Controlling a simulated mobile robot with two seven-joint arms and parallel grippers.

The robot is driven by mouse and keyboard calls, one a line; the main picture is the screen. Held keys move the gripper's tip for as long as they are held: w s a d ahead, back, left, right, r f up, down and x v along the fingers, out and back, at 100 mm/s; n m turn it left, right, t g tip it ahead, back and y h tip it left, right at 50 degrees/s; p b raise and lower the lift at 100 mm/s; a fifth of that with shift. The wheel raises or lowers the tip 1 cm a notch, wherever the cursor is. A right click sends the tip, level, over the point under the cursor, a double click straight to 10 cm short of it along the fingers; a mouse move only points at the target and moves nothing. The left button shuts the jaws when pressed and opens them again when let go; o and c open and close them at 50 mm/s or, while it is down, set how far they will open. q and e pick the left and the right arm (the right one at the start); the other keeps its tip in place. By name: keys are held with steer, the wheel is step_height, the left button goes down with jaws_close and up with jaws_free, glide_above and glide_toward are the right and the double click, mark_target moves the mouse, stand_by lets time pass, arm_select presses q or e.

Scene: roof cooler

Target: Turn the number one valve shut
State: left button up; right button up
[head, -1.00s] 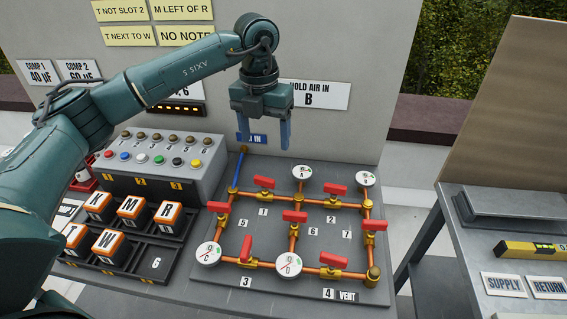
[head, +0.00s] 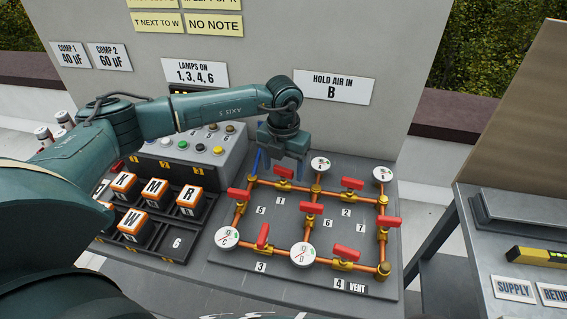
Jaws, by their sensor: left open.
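The number one valve has a red handle (head: 284,172) on the upper copper pipe of the grey board, with the label 1 (head: 282,201) below it. The handle lies roughly along the pipe. My left gripper (head: 280,171) is open, its fingers pointing down, one on each side of the handle in the picture. I cannot tell whether they touch it. The gripper and its finger partly hide the pipe left of the valve. My right gripper is not in view.
Other red valve handles sit close by, such as valve 2 (head: 352,183) and valve 5 (head: 239,194). Round gauges (head: 320,163) stand on the pipes. A button box (head: 150,170) and lettered blocks (head: 187,200) are left. A side table (head: 520,235) stands right.

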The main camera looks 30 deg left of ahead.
arm_select(q)
steer(key=shift+c, duration=0.2)
steer(key=c, duration=1)
steer(key=shift+o, duration=0.2)
